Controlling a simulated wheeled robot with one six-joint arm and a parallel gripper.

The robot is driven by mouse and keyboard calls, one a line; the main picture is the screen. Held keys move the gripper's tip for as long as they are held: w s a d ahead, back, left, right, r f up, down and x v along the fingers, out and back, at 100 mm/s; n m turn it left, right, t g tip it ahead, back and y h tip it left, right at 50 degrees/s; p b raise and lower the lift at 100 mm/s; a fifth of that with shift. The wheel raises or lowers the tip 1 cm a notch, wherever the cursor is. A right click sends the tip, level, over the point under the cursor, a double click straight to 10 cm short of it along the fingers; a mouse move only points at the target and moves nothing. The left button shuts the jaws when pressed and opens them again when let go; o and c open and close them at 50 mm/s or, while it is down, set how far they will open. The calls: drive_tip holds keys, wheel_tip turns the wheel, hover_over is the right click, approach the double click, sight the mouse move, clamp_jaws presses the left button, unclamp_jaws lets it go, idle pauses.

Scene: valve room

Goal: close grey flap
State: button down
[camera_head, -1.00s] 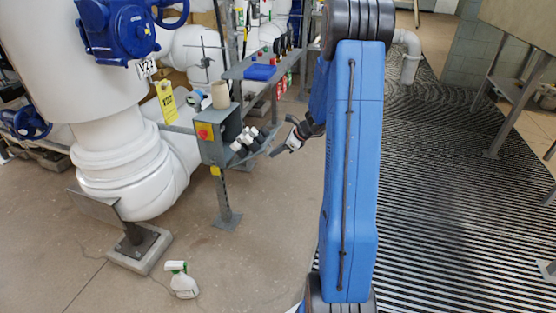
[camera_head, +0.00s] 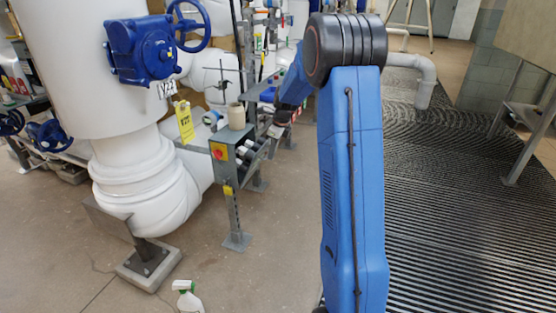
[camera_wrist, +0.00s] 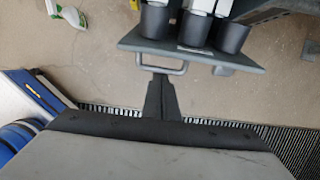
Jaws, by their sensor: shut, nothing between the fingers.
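The grey flap (camera_wrist: 205,53) shows in the wrist view as a flat grey plate with a bar handle (camera_wrist: 180,70) on its near edge. Black cups with white parts stand just behind that edge. In the head view the flap (camera_head: 257,160) is a thin, small strip on the right side of the grey box (camera_head: 222,165), and its angle is hard to judge. My gripper (camera_wrist: 161,80) is shut and empty, its fingertips close to the handle. I cannot tell whether they touch it. In the head view my gripper (camera_head: 275,131) is beside the box, partly hidden by my arm.
The box stands on a post (camera_head: 233,215) with a red button on its front. A large white pipe (camera_head: 135,165) with a blue valve (camera_head: 145,50) is to the left. A spray bottle (camera_head: 187,297) is on the floor. Grating (camera_head: 455,210) lies right.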

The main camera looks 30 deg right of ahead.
drive_tip(key=w+a+r+g, duration=0.1)
drive_tip(key=w+a+r+h, duration=0.1)
drive_tip(key=w, duration=0.1)
drive_tip(key=w+a+r+g+h, duration=0.1)
drive_tip(key=w+a, duration=0.1)
drive_tip(key=shift+g, duration=0.3)
drive_tip(key=shift+w+a+r, duration=0.4)
drive_tip(key=shift+w+a, duration=0.25)
drive_tip(key=shift+w, duration=0.2)
drive_tip(key=shift+w+a+r, duration=0.15)
drive_tip(key=shift+w+r, duration=0.05)
drive_tip(key=shift+w, duration=0.1)
